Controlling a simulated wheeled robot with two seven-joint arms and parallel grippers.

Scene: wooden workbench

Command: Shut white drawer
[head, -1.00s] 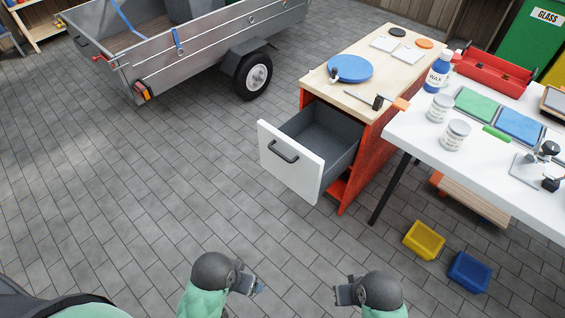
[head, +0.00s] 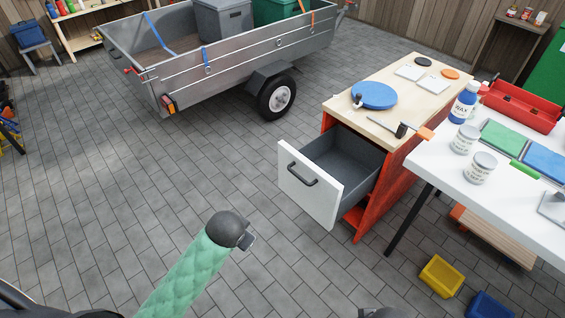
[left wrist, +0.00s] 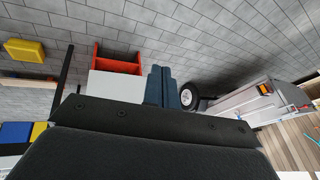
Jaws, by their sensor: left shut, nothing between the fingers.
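The white drawer (head: 310,187) stands pulled out of a red cabinet (head: 392,187) with a wooden top. Its front has a dark bar handle (head: 303,170), and its grey inside looks empty. My left gripper (head: 249,241) is to the left of and nearer than the drawer front, apart from it. In the left wrist view its fingers (left wrist: 161,76) are together with nothing between them. The white panel beside them looks like the drawer front (left wrist: 115,86), with red cabinet parts (left wrist: 116,62) beyond. Only a dark sliver of my right arm shows at the head view's bottom edge; its fingers are hidden.
A white table (head: 433,158) with bottles and cans adjoins the cabinet on the right. A yellow bin (head: 441,276) and a blue bin (head: 489,305) sit on the floor below it. A grey trailer (head: 190,70) stands at the back left. The paved floor left of the drawer is clear.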

